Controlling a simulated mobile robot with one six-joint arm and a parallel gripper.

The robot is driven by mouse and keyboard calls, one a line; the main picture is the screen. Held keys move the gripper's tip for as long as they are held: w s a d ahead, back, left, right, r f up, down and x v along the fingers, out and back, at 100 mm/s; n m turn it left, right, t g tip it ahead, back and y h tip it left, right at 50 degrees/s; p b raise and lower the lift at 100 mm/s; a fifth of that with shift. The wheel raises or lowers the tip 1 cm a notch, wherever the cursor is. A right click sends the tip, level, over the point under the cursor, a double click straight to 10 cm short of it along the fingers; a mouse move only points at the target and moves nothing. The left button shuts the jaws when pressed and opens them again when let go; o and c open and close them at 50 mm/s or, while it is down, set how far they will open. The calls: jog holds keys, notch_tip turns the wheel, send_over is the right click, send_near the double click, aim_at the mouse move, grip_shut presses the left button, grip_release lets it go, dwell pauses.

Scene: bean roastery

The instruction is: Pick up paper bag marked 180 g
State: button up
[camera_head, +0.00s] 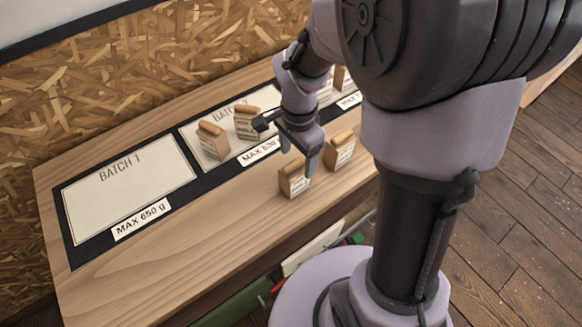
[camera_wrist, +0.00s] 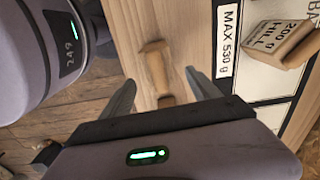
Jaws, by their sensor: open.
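Several small tan paper bags with folded tops stand on the wooden bench. Two are off the mat near the front edge: one bag (camera_head: 294,181) just below my gripper (camera_head: 288,142), another bag (camera_head: 340,151) to its right. My gripper is open and empty above the bench. In the wrist view, a bag (camera_wrist: 156,66) stands on bare wood beyond and between the open fingers (camera_wrist: 160,78), its label not visible. Another bag (camera_wrist: 286,44) there reads 200 g HILL. I cannot read 180 g on any bag.
The black mat (camera_head: 158,221) has an empty BATCH 1 panel (camera_head: 128,190), MAX 650 g. Two bags (camera_head: 212,141) (camera_head: 247,122) stand on BATCH 2, MAX 530 g. More bags (camera_head: 342,78) stand on the third panel, partly behind my arm. A chipboard wall (camera_head: 130,80) backs the bench.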

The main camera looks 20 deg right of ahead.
aim_at(295, 171)
jog(key=f+b, duration=0.1)
jog(key=f, duration=0.1)
jog(key=f+b, duration=0.1)
jog(key=f, duration=0.3)
jog(key=shift+s+a+b, duration=0.15)
jog(key=shift+a+b, duration=0.25)
jog(key=shift+r, duration=0.2)
jog(key=shift+c, duration=0.4)
grip_shut()
